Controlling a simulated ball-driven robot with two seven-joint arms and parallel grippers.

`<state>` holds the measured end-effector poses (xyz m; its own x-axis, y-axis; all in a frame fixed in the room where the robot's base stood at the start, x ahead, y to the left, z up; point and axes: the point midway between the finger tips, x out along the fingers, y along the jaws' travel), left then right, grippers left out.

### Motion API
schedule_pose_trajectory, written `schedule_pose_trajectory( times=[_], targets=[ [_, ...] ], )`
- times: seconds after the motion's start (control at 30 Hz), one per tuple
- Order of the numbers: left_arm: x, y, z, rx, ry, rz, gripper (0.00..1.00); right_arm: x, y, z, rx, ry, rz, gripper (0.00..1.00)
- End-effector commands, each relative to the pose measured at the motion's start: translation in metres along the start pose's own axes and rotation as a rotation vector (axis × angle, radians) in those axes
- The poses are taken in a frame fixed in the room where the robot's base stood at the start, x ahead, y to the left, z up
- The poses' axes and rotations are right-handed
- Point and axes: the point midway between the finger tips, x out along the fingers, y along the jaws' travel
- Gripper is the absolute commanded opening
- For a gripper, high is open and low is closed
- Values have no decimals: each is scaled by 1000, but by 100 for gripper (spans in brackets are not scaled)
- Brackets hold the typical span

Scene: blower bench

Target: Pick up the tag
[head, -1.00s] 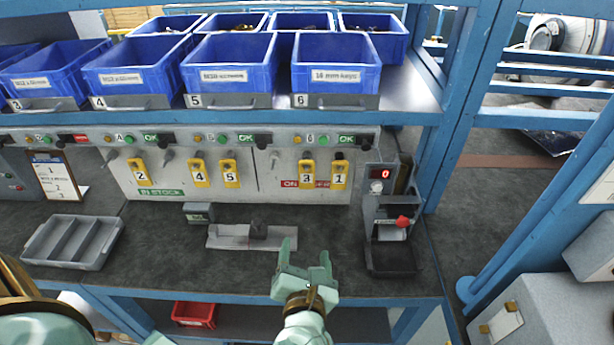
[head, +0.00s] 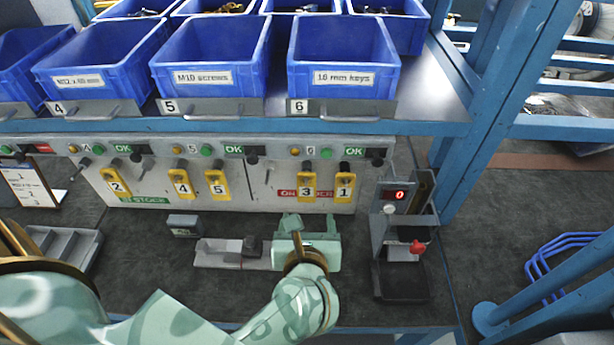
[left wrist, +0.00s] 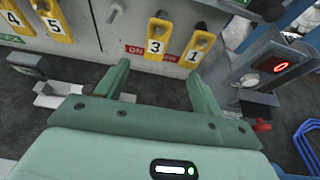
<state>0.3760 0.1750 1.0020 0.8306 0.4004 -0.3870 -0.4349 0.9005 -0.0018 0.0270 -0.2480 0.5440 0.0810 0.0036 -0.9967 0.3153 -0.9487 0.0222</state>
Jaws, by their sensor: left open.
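Several yellow numbered tags hang on the grey panel: tag 3 (head: 307,182), tag 1 (head: 344,188), tag 2 (head: 115,181), tag 4 (head: 181,184) and tag 5 (head: 217,185). Tags 3 and 1 hang by a red label; tag 2 hangs by a green stock label. My left gripper (head: 310,226) is open and empty, in front of and below tags 3 and 1. In the left wrist view, my left gripper (left wrist: 160,82) points at the panel, with tag 3 (left wrist: 155,38) and tag 1 (left wrist: 194,49) beyond its fingers. My right gripper is not in view.
A grey fixture (head: 222,252) lies left of my left gripper. A stand with a red display (head: 396,195) and red knob is to its right. A shelf with blue bins (head: 342,75) overhangs the panel. A grey divided tray (head: 90,245) sits at left.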

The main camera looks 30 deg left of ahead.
Motion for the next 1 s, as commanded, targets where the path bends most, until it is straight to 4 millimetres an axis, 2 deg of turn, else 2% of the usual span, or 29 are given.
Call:
schedule_pose_trajectory(
  times=[0.3, 0.4, 0.63, 0.9, 1.0],
  targets=[
    [76, 1, -5, 2, -2, 3, 67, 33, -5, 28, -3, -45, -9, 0],
    [94, 1, -4, 3, -1, 2, 67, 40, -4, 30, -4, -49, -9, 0],
    [113, 2, -3, 2, -2, 2, 67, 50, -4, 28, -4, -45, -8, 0],
    [154, 6, -7, 3, 0, 2, 67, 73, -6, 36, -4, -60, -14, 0],
    [158, 6, -5, 2, -1, 1, 67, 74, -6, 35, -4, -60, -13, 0]
  ],
)
